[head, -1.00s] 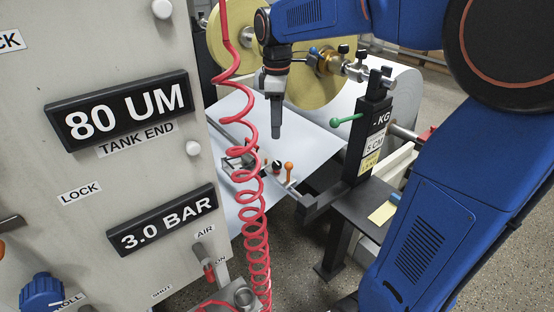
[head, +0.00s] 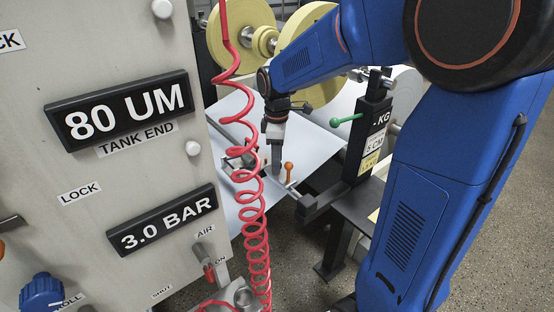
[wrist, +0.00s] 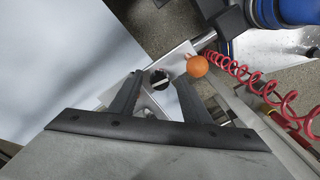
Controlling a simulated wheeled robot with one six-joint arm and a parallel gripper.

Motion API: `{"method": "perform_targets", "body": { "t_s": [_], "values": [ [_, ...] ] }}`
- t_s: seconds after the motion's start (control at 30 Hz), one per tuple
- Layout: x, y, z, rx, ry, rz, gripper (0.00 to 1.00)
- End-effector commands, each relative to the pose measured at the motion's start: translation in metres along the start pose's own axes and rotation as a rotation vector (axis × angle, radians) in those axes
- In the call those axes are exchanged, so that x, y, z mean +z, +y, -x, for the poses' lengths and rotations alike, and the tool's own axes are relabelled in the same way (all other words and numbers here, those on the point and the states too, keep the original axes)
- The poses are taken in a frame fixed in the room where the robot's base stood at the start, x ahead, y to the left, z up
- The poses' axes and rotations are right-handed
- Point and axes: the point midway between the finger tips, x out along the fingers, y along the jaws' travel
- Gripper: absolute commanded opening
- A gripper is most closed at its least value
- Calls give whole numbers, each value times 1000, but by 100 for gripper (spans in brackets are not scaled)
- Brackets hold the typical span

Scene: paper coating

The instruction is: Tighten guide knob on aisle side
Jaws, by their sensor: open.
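A dark round knob (wrist: 160,78) sits on a pale metal bracket (wrist: 106,95) at the edge of the white sheet. In the wrist view it lies between the fingertips of my gripper (wrist: 157,82), with a visible gap on each side. In the head view my gripper (head: 276,170) points down at this spot and hides the dark knob. An orange ball knob (wrist: 197,66) is just to the right of the fingers; in the head view the orange knob (head: 288,167) stands on a thin stem. No label shows which knob is the guide knob.
A red coiled hose (head: 250,190) hangs close to the left of my gripper. A black post (head: 368,135) with a green-handled lever (head: 346,120) stands to the right. The white sheet (head: 235,108) spreads behind, with yellow rolls (head: 235,40) farther back.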

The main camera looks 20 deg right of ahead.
Motion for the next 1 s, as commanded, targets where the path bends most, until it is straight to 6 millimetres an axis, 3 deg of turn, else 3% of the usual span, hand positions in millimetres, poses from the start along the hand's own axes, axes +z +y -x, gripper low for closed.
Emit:
{"method": "perform_targets", "body": {
  "t_s": [0.2, 0.37, 0.4, 0.77, 1.0],
  "values": [
    [0, 0, 0, 0, 0, 0, 43],
    [0, 0, 0, 0, 0, 0, 5],
    [0, 0, 0, 0, 0, 0, 2],
    [0, 0, 0, 1, 0, -49, 2],
    [0, 0, 0, 1, 1, -200, 2]
  ]
}}
